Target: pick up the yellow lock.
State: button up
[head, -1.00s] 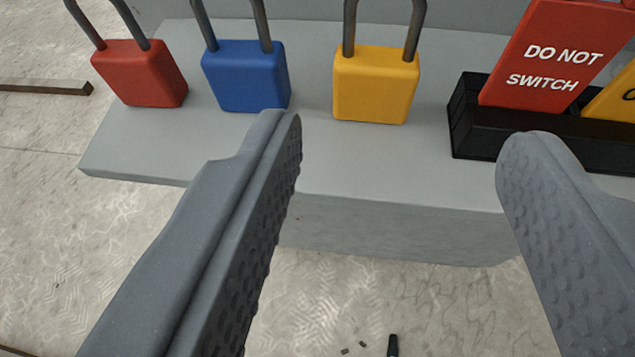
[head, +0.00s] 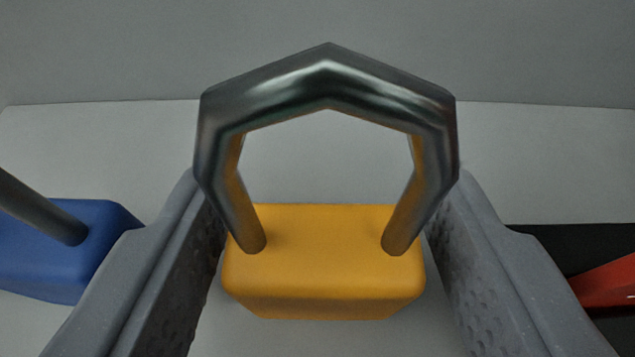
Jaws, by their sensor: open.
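The yellow lock (head: 323,270) stands upright on a light grey shelf (head: 330,185), with its dark metal shackle (head: 328,75) rising toward the camera. My gripper (head: 325,205) is open, with one grey textured finger on each side of the lock. The fingers lie close to the lock's left and right sides. I cannot tell whether either finger touches it.
A blue lock (head: 65,245) stands just left of my left finger. A black holder (head: 560,240) with a red tag (head: 610,283) is just right of my right finger. A grey wall (head: 100,50) rises behind the shelf.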

aim_at(325, 217)
jog(key=shift+b+x, duration=0.3)
jog(key=shift+x, duration=1.2)
jog(key=c, duration=0.8)
jog(key=shift+o, duration=0.2)
jog(key=shift+s, duration=0.1)
